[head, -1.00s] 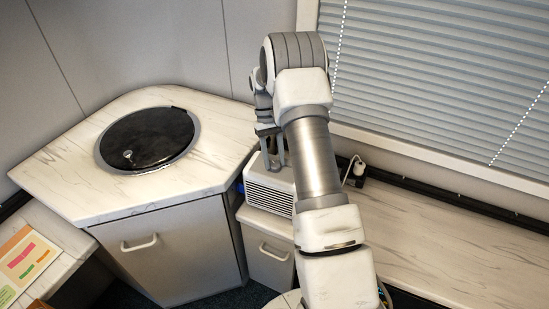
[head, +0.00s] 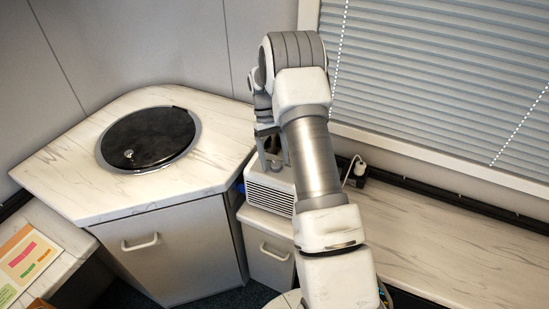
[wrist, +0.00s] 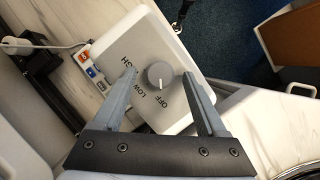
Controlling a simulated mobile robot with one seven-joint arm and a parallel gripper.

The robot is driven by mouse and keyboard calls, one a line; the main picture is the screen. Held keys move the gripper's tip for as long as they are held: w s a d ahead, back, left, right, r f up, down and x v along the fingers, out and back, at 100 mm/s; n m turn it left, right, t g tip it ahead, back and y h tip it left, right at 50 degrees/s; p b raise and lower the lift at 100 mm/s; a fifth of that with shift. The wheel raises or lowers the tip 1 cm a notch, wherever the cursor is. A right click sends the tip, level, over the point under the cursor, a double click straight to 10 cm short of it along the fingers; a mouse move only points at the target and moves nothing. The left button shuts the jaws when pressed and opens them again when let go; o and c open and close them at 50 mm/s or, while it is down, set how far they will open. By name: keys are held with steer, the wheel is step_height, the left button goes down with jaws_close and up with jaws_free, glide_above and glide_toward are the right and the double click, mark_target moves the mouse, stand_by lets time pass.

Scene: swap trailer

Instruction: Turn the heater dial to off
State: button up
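The white heater (head: 268,190) stands on the low counter, and its top panel also shows in the wrist view (wrist: 180,50). A round grey dial (wrist: 160,75) sits on that panel, with HIGH, LOW and OFF printed around it. A small pale mark shows on the dial's lower part, facing roughly the LOW and OFF side; its exact setting is hard to tell. My gripper (wrist: 158,77) is open over the panel, one finger on each side of the dial with a gap to both. In the head view my gripper (head: 274,160) partly hides the heater top and dial.
A power strip with a white plug (head: 358,172) is behind the heater at right. A black round lid (head: 148,138) is set in the left counter. The window blinds (head: 440,80) rise behind my arm. The right counter (head: 440,240) is clear.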

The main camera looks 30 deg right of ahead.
steer(key=p+v, duration=0.1)
steer(key=v, duration=1.6)
steer(key=shift+r, duration=0.15)
steer(key=shift+w, duration=0.1)
